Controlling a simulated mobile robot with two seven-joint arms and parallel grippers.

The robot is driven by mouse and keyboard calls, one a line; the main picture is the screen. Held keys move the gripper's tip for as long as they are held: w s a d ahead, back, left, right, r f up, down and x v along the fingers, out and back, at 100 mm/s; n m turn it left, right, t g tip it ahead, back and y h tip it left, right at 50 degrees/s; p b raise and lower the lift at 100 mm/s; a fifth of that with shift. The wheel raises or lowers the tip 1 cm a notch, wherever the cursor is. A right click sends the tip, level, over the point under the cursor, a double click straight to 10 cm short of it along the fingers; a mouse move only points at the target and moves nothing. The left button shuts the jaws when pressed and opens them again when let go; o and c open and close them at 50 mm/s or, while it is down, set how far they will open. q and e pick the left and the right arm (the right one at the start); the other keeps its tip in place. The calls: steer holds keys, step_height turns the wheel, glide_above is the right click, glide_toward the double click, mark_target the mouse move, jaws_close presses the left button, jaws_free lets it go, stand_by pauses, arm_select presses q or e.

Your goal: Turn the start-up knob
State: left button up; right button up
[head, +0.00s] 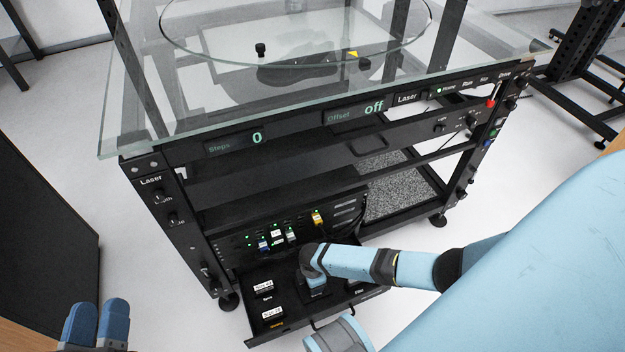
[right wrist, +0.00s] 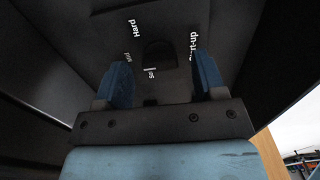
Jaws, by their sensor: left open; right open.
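In the right wrist view, a dark knob (right wrist: 160,53) sits on a dark panel (right wrist: 95,45). White labels surround it; one reads "Hard", and one ending in "-up" is partly hidden by a finger. My right gripper (right wrist: 159,68) is open, its blue fingers on either side of the knob as seen from the wrist; I cannot tell whether they touch it. In the head view, my right arm reaches down to the low pulled-out drawer (head: 258,325) and hides part of it; the knob is not distinguishable there. My left gripper (head: 97,322) is open and empty at the bottom left.
The black turntable frame (head: 205,235) has a glass top (head: 215,85) and displays (head: 235,141) reading Steps 0 and Offset off. Switches and a red button (head: 490,103) line its right edge. A dark cabinet (head: 45,240) stands left. Floor (head: 150,265) between cabinet and frame is clear.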

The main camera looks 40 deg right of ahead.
steer(key=shift+f, duration=0.45)
steer(key=shift+c, duration=0.2)
steer(key=c, duration=0.9)
